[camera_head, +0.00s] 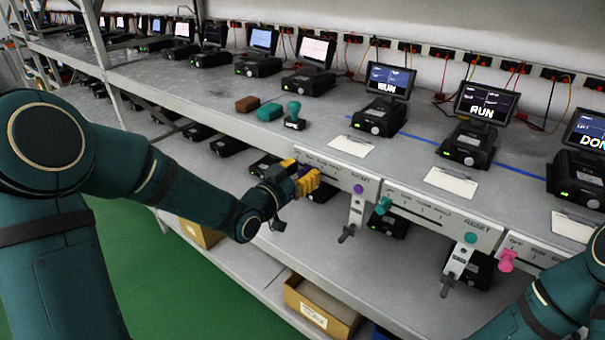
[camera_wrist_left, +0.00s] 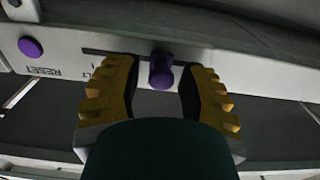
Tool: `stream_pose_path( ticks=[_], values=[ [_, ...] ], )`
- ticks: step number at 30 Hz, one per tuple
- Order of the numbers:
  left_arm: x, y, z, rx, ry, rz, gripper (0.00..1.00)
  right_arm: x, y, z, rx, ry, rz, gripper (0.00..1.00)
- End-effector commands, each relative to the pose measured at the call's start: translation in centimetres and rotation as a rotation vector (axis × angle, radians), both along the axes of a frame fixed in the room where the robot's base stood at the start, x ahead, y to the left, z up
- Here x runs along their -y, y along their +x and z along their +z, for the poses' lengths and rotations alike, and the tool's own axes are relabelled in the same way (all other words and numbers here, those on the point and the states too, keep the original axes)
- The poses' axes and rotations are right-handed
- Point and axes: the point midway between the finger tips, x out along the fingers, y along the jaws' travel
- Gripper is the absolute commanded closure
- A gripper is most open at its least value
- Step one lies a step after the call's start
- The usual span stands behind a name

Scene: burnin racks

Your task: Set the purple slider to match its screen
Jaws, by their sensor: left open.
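The purple slider knob (camera_wrist_left: 161,70) stands out from a slot in the white control panel (camera_head: 335,173). In the left wrist view it sits between the two yellow fingers of my left gripper (camera_wrist_left: 160,95), with a gap visible on both sides. In the head view my left gripper (camera_head: 306,184) is at the left end of the panel and mostly hides the knob. A round purple button (camera_wrist_left: 30,47) by the word RESET is on the same panel; it also shows in the head view (camera_head: 358,189). The screen (camera_head: 390,80) above this panel reads RUN. My right gripper is out of frame.
A panel to the right has a teal slider (camera_head: 383,205) and teal button (camera_head: 470,238); a pink slider (camera_head: 507,260) is farther right. Dark levers (camera_head: 347,232) hang below the panels. A teal-handled stamp (camera_head: 294,116) stands on the shelf. A cardboard box (camera_head: 318,308) sits below.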

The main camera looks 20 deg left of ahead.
Motion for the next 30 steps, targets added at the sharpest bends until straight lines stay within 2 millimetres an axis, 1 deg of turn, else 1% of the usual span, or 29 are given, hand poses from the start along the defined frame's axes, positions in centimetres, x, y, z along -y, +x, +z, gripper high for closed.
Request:
stream_pose_path(
  ticks=[10,14,17,24,27,30],
  values=[
    [0.0,-0.1,-0.2,-0.005,0.000,0.000,0.48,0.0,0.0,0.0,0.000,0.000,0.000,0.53],
    [-0.4,-1.0,-0.2,-0.006,0.001,0.001,0.48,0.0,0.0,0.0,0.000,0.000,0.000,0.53],
    [-1.0,-2.5,-0.2,-0.006,0.000,0.003,0.48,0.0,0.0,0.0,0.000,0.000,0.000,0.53],
    [-2.7,-7.1,-0.2,-0.005,0.002,0.003,0.48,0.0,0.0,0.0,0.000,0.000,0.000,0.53],
    [-3.3,-8.8,-0.2,-0.005,0.001,0.003,0.48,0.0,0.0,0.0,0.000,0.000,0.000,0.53],
    [-3.8,-10.0,-0.2,-0.005,0.001,0.003,0.48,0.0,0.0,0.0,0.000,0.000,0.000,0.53]
  ],
)
